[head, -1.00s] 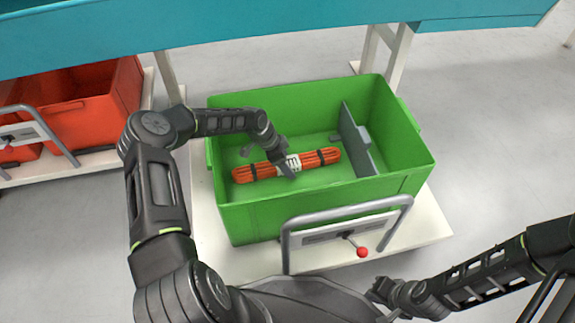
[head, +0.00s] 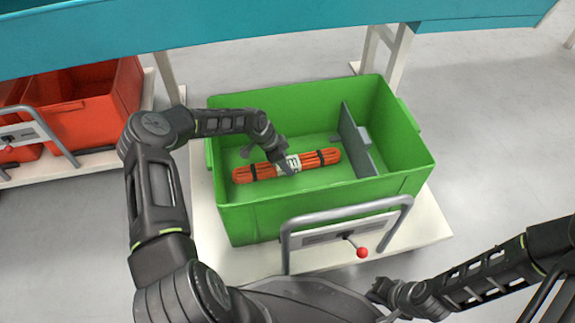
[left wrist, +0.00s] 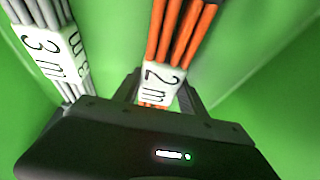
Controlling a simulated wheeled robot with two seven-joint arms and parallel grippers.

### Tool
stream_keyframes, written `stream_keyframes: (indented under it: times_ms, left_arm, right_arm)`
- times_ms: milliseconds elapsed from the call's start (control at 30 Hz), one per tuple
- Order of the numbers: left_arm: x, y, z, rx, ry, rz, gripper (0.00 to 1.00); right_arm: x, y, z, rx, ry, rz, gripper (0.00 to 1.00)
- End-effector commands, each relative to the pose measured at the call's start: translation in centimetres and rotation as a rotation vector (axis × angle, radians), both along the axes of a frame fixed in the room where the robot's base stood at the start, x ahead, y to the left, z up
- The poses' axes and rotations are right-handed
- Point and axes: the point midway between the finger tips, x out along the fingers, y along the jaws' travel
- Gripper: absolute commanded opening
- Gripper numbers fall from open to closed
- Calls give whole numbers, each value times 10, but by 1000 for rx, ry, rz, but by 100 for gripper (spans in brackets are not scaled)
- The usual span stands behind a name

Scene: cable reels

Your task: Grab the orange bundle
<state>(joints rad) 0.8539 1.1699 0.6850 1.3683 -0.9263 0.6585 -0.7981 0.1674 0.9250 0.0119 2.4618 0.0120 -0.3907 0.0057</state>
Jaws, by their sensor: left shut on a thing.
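The orange bundle (head: 322,158) lies lengthwise on the floor of the green crate (head: 320,210), with dark bands and a white label at its middle. My left gripper (head: 284,164) reaches down into the crate and is shut on the bundle at the label. In the left wrist view the orange bundle (left wrist: 178,35) passes between the fingers of my left gripper (left wrist: 160,92), and its label reads "2 m". My right gripper (head: 384,292) is low in the head view, outside the crate, and its jaws are too small to read.
A grey bundle (left wrist: 50,48) labelled "3 m" lies close to the left gripper in the wrist view. A grey divider (head: 355,140) stands in the crate's right part. A cart handle (head: 345,212) crosses the near side. A red crate (head: 85,105) is at left.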

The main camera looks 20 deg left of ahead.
Motion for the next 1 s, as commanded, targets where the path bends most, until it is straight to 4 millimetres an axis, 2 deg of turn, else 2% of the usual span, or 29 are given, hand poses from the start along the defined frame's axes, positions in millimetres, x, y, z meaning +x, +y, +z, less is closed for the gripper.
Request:
stream_keyframes:
  times_ms: [167,667,867,1000]
  left_arm:
    - [0,0,0,0,0,0,0]
    - [1,0,6,1,-2,0,0]
    - [1,0,34,2,-4,0,0]
    - [1,0,62,3,-4,-1,0]
  right_arm:
    - [0,0,0,0,0,0,0]
    - [0,0,3,0,0,0,0]
    - [-2,1,15,-2,2,1,0]
    - [-4,1,26,-4,3,4,0]
